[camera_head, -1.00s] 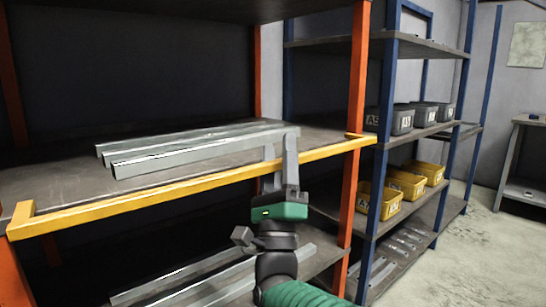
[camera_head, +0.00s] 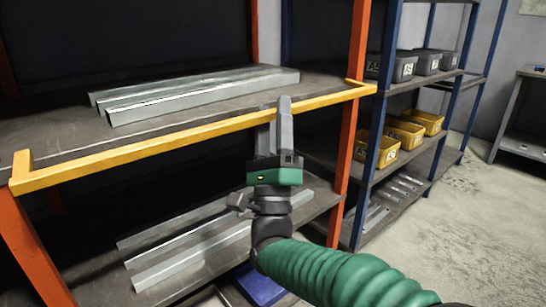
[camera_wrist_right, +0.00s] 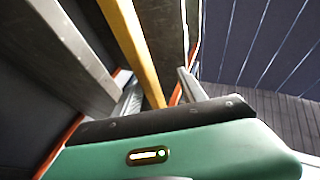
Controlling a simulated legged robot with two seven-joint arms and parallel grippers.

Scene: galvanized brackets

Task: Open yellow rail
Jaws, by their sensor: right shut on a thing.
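The yellow rail (camera_head: 140,150) runs along the front edge of the upper shelf of the orange-posted rack, with short ends bent back at both sides. My right gripper (camera_head: 276,118) is at the rail, right of its middle, and is shut on it. The right wrist view shows the yellow rail (camera_wrist_right: 138,55) passing between the two fingers. In the head view the fingers cover a short piece of it. My left gripper is not in view.
Galvanized profiles (camera_head: 200,95) lie on the upper shelf behind the rail, and more (camera_head: 190,245) lie on the lower shelf. An orange post (camera_head: 350,130) stands right of my gripper. A blue rack with yellow bins (camera_head: 405,133) and grey bins (camera_head: 400,68) is beyond. The floor (camera_head: 435,210) at right is clear.

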